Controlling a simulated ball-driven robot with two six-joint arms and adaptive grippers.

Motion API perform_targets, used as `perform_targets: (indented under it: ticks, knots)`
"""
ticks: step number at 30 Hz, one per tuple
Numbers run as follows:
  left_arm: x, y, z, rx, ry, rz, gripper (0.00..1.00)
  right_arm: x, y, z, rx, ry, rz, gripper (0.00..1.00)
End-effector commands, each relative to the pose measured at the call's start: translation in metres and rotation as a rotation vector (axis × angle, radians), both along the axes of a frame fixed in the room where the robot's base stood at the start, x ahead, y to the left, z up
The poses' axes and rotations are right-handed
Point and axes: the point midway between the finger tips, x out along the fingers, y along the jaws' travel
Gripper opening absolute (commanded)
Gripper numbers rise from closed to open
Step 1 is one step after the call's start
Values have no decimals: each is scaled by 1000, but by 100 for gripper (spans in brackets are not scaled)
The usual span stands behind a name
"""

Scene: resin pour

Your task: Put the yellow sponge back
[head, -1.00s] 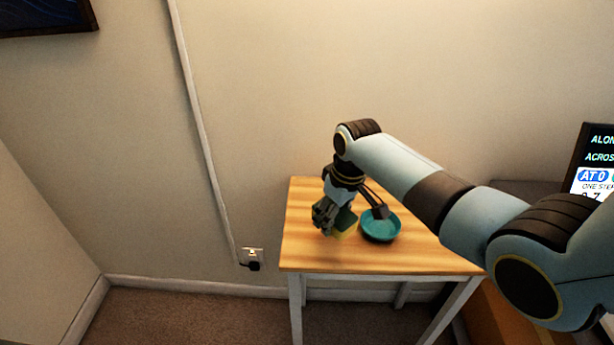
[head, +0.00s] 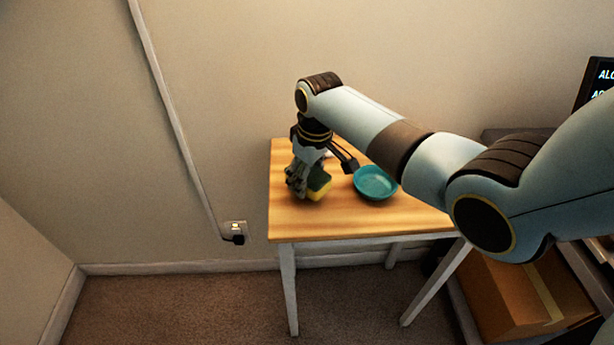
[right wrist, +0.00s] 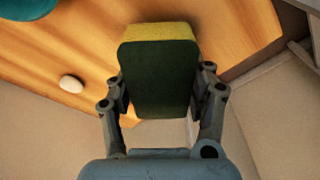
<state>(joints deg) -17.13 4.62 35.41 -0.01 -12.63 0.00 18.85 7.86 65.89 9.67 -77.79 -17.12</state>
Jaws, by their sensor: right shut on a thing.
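The sponge, yellow with a dark green face, shows in the head view (head: 319,187) and in the right wrist view (right wrist: 158,75). My right gripper (head: 303,184) is shut on it; in the right wrist view the fingers (right wrist: 160,95) press on its two sides. The sponge is over the left part of the wooden table (head: 350,222), and I cannot tell whether it touches the top. A teal dish (head: 375,183) stands on the table to the right of the sponge, apart from it. My left gripper is not in view.
A small white oval object (right wrist: 71,84) lies on the table in the right wrist view. A cardboard box (head: 525,300) sits low at the right. A wall socket with a plug (head: 236,233) is left of the table. The table's front is clear.

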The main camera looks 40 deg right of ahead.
Motion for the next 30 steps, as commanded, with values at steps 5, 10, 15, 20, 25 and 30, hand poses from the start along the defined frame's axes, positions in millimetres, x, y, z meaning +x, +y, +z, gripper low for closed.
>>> perform_targets:
  ticks: [5, 10, 15, 20, 25, 30]
  knots:
    - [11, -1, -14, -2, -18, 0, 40, 0, 0, -14, 0, -1, 0, 40]
    - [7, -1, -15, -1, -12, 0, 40, 0, 0, -13, 0, -1, 0, 40]
    - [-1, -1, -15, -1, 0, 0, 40, 0, 0, -13, 0, -1, 0, 40]
    - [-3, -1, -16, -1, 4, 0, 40, 0, 0, -14, 0, -1, 0, 40]
    - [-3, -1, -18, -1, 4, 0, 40, 0, 0, -18, 0, 0, 0, 40]
    - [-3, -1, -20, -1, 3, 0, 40, 0, 0, -21, 0, 0, 0, 40]
